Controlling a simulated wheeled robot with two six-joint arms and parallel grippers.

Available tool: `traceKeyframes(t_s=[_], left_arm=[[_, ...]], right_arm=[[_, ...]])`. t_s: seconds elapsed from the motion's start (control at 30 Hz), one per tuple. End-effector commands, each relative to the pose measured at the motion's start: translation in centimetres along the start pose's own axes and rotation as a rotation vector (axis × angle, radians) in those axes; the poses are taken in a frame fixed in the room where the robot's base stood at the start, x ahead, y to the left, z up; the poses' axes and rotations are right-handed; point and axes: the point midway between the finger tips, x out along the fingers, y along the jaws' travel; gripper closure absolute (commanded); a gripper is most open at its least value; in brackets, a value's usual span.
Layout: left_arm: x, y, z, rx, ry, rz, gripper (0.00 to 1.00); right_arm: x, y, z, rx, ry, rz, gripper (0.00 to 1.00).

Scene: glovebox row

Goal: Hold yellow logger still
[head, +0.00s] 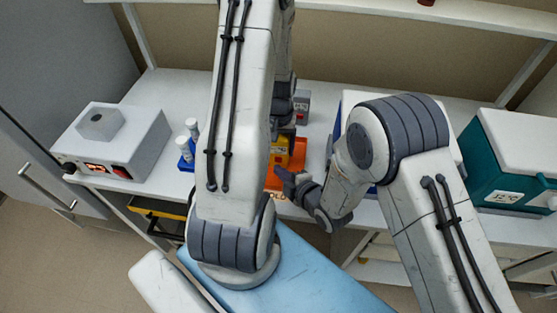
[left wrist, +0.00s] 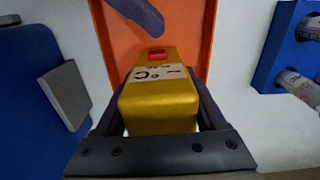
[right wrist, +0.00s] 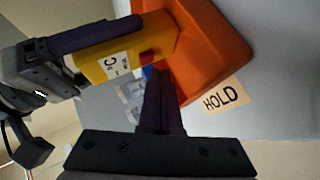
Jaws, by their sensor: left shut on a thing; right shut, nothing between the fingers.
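The yellow logger (head: 280,154) has a white °C label and a red button on its face. My left gripper (left wrist: 150,95) is shut on the logger, one finger on each side. It also shows in the right wrist view (right wrist: 110,62), at the orange tray (right wrist: 215,45). I cannot tell whether the logger touches the tray floor. My right gripper (right wrist: 160,80) is shut and empty, its tips close to the red button end. In the left wrist view a small gap shows between those tips and the red button (left wrist: 157,54). My left arm hides part of the logger in the head view.
A HOLD label (right wrist: 226,97) lies by the orange tray. A blue rack with white-capped vials (head: 186,154) and a white box with a red display (head: 112,145) stand left. A teal cooler (head: 505,155) stands right. A grey device (head: 301,105) is behind the tray.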

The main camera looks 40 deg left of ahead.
Motion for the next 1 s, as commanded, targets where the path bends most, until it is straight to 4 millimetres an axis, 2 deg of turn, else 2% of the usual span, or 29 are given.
traceKeyframes(t_s=[0.17,0.7,1.0], left_arm=[[0.0,0.0,0.0,0.0,0.001,0.0,0.91],[0.0,0.0,-0.1,0.0,0.001,0.0,0.91],[0.0,0.0,0.0,0.0,0.001,0.0,0.91]], right_arm=[[-0.1,-0.1,-0.2,0.0,0.001,-0.001,1.0],[-3.4,-2.5,-2.5,0.0,0.0,-0.002,1.0],[-3.5,-2.5,-2.5,0.0,0.0,0.0,1.0]])
